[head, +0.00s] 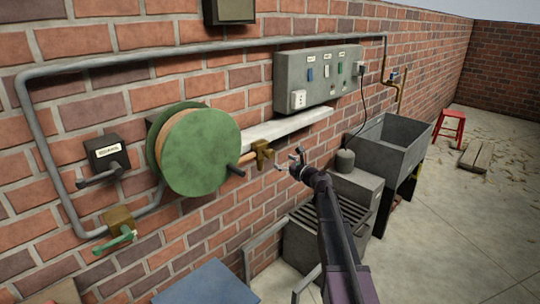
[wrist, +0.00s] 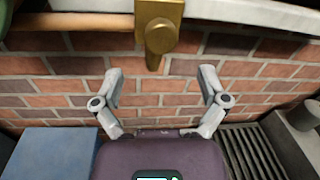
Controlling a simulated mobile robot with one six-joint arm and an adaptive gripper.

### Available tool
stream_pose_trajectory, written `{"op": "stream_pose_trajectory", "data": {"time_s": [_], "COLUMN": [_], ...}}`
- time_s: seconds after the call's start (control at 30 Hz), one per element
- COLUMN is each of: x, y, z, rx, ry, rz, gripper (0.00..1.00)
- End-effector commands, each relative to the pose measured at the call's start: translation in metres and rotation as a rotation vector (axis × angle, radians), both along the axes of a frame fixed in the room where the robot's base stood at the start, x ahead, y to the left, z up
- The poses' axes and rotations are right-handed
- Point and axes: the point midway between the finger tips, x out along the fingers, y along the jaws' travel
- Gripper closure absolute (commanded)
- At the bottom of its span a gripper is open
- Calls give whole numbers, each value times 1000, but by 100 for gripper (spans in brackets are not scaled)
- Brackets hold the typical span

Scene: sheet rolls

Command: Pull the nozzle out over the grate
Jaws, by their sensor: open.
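The brass nozzle (head: 262,154) is at the right end of the tan hose (head: 247,160), which comes from the green reel (head: 198,150) on the brick wall. In the wrist view the nozzle (wrist: 158,22) is at top centre, its narrow end pointing down. My gripper (head: 293,160) is open and empty, just right of the nozzle in the head view. In the wrist view its two fingers (wrist: 160,73) are spread either side of the nozzle's lower tip, with no visible contact. The slotted grate (head: 328,222) lies below, partly hidden by my arm; it also shows in the wrist view (wrist: 252,150).
A pale shelf (head: 285,130) runs just above the nozzle, under a grey switch panel (head: 318,77). A grey sink (head: 388,142) stands farther right. A blue surface (head: 208,284) is at the bottom front. A pipe (head: 75,195) with a valve runs along the wall.

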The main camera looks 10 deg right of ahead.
Motion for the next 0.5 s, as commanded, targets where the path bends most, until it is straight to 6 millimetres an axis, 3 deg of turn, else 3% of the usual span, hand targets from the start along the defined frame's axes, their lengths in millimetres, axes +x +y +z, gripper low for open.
{"op": "stream_pose_trajectory", "data": {"time_s": [0.2,0.5], "x": [33,63], "y": [17,35], "z": [0,0], "rx": [0,0], "ry": [0,0], "rz": [1,0], "gripper": [7,7]}}
